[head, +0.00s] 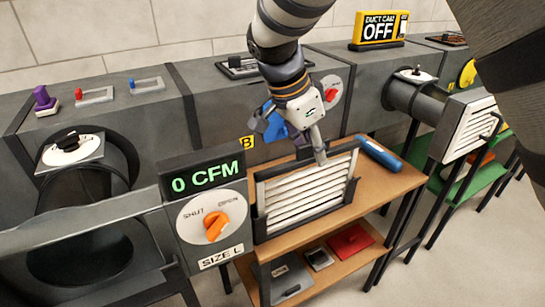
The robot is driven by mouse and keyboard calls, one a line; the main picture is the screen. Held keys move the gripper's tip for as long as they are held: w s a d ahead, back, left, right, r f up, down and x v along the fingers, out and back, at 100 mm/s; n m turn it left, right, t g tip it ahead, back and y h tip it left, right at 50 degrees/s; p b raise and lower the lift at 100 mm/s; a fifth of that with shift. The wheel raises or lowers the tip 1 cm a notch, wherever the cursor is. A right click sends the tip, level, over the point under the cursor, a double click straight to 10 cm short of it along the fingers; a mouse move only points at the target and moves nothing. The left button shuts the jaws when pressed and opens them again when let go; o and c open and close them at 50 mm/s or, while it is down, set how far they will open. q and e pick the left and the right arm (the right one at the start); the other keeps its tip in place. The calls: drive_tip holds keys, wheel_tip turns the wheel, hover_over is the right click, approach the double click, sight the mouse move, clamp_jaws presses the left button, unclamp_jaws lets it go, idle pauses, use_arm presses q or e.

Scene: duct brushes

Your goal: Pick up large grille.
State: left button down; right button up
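A white louvred grille (302,199) stands tilted in a dark rack on the wooden table, near the middle of the head view. It looks like the large grille. My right gripper (319,153) comes down from the top of the view to the grille's upper edge. Its fingers look close together at that edge, seen nearly edge-on. I cannot tell whether they grip it or only stand against it. My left gripper is not in view.
A "0 CFM" panel (202,180) with an orange knob and "SIZE L" label stands left of the grille. A blue cylinder (379,154) lies right of it. Another white grille (468,130) is at the right duct. A lower shelf holds a red item (350,241).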

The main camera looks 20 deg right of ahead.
drive_tip(key=x, duration=0.5)
drive_tip(key=shift+w+d+f, duration=0.1)
drive_tip(key=shift+w+f, duration=0.15)
drive_tip(key=shift+f, duration=0.1)
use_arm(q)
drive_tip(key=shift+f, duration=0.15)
use_arm(e)
drive_tip(key=shift+r, duration=0.1)
clamp_jaws()
